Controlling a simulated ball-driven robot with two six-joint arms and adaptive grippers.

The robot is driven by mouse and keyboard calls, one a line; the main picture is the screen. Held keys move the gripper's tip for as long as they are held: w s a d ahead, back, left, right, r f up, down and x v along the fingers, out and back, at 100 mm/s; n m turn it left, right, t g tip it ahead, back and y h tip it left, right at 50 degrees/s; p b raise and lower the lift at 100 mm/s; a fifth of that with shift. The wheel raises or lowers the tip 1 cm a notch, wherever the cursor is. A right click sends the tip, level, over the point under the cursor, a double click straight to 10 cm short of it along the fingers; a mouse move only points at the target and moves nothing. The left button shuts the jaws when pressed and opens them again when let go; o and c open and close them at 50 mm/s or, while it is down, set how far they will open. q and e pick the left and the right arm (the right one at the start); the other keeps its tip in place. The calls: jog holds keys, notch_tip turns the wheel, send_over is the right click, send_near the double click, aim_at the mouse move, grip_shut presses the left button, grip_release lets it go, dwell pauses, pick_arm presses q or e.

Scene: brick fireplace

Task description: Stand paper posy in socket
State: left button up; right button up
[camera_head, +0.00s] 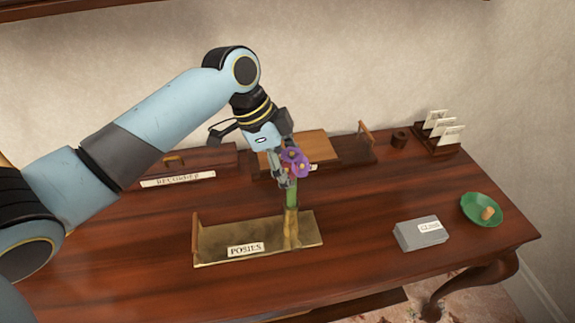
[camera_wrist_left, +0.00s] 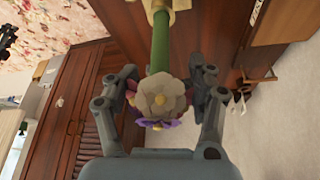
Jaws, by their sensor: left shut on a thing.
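The paper posy has purple flowers (camera_head: 296,161) and a green stem (camera_head: 292,196), and stands about upright. My left gripper (camera_head: 284,178) is shut on it, just below the flowers. The stem's lower end meets the top of the brass socket (camera_head: 291,228) at the right part of the brass tray labelled POSIES (camera_head: 219,240); I cannot tell how deep it sits. In the left wrist view the fingers (camera_wrist_left: 160,88) flank a pale flower head (camera_wrist_left: 160,100), and the green stem (camera_wrist_left: 160,45) runs to the brass socket (camera_wrist_left: 168,5). My right gripper is out of view.
A grey box (camera_head: 420,234) and a green dish (camera_head: 480,211) with a small tan piece stand at the right. A wooden box labelled RECORDER (camera_head: 205,160), a wooden stand (camera_head: 345,158), a dark small cup (camera_head: 399,138) and a card rack (camera_head: 437,140) line the back. The table's front is clear.

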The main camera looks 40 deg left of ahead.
pick_arm(q)
jog(key=shift+f+b, duration=0.85)
jog(key=shift+f, duration=0.65)
jog(key=o, duration=1.5)
jog(key=shift+c, duration=0.2)
jog(key=v, duration=1.2)
jog(key=shift+d, duration=0.15)
